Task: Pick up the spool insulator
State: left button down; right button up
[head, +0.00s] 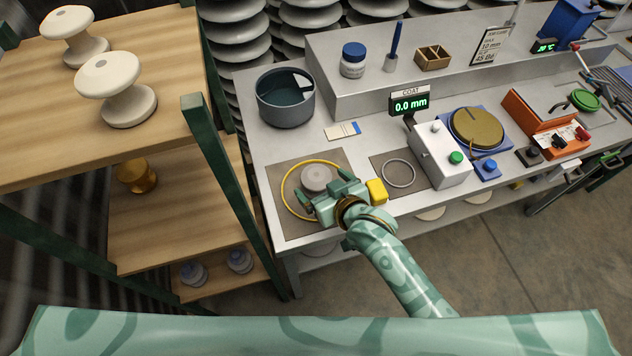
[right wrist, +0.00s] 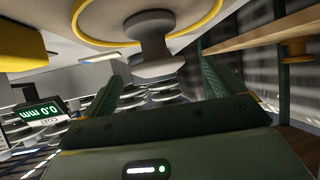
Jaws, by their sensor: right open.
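A grey-white spool insulator (head: 316,178) stands on a brown mat (head: 285,228) at the left of the workbench, inside a thin yellow ring (head: 287,204). My right gripper (head: 322,188) is open, low over the mat on the near right side of the spool, its fingers pointing toward it. In the right wrist view the picture is inverted: the spool (right wrist: 152,38) shows between and beyond the two spread fingers, with no clear contact. The yellow ring (right wrist: 90,40) shows there around its base. My left gripper is not in view.
A yellow block (head: 377,191) sits close right of my right gripper. A dark pot (head: 286,97) stands behind the mat. A grey ring (head: 398,173) lies on a second mat. A green-framed wooden shelf (head: 170,62) at left holds two white spools (head: 118,90).

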aim_at(316, 178)
jog(key=b+x, duration=0.1)
jog(key=x, duration=0.1)
jog(key=b+x, duration=0.1)
jog(key=x, duration=0.2)
jog(key=shift+d+f, duration=0.2)
jog(key=shift+d, duration=0.05)
jog(key=shift+s+r, duration=0.1)
jog(key=shift+c, duration=0.8)
jog(key=c, duration=1.2)
